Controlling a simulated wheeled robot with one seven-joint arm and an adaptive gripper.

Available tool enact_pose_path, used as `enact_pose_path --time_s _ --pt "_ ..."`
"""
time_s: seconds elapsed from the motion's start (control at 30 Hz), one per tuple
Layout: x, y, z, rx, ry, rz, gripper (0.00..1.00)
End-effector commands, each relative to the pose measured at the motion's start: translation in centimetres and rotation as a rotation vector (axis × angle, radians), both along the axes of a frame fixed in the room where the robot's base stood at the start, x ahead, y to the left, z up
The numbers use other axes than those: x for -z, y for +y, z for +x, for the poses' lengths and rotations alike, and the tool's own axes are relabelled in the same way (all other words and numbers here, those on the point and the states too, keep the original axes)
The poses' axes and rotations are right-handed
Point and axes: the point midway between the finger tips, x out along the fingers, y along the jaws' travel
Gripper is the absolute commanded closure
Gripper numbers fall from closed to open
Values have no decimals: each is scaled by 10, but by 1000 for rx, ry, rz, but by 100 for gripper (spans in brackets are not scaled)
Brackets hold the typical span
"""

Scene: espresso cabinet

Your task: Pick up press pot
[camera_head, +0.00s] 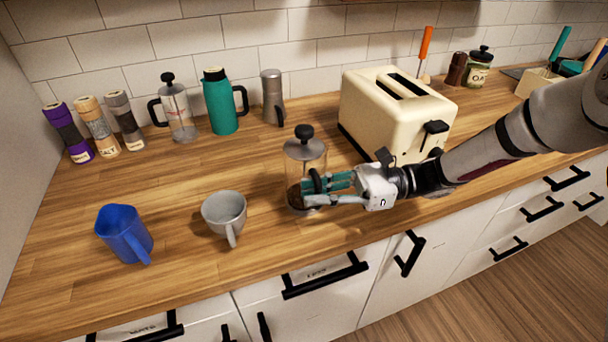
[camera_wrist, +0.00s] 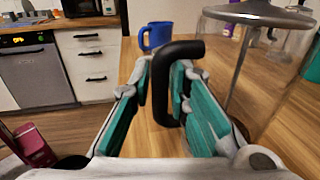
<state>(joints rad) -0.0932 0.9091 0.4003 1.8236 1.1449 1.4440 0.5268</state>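The press pot (camera_head: 305,159) stands upright on the wooden counter, with a clear glass body and a black lid knob. In the wrist view its glass and metal plunger (camera_wrist: 240,65) fill the upper right. My gripper (camera_head: 322,187) is at the pot's front right, at handle height. In the wrist view the black handle (camera_wrist: 165,85) stands between my two teal-padded fingers. The right pad is close against it, and a narrow gap shows on the left, so the fingers look open around the handle. The pot's lower part is partly hidden by my fingers.
A cream toaster (camera_head: 397,108) stands close behind my gripper. A grey cup (camera_head: 224,213) and a blue mug (camera_head: 123,232) stand to the left. A second press pot (camera_head: 178,111), a teal jug (camera_head: 220,103) and grinders line the wall. The counter between is clear.

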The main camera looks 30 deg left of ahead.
Motion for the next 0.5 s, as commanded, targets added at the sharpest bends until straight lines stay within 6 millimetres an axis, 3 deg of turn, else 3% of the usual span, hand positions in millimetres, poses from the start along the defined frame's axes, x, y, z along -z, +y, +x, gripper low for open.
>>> enact_pose_path --time_s 0.13,0.2,0.5 --pt "0 0 0 0 0 0 83" --pt "0 0 0 0 0 0 99" --pt "-1 0 0 -1 0 3 100"
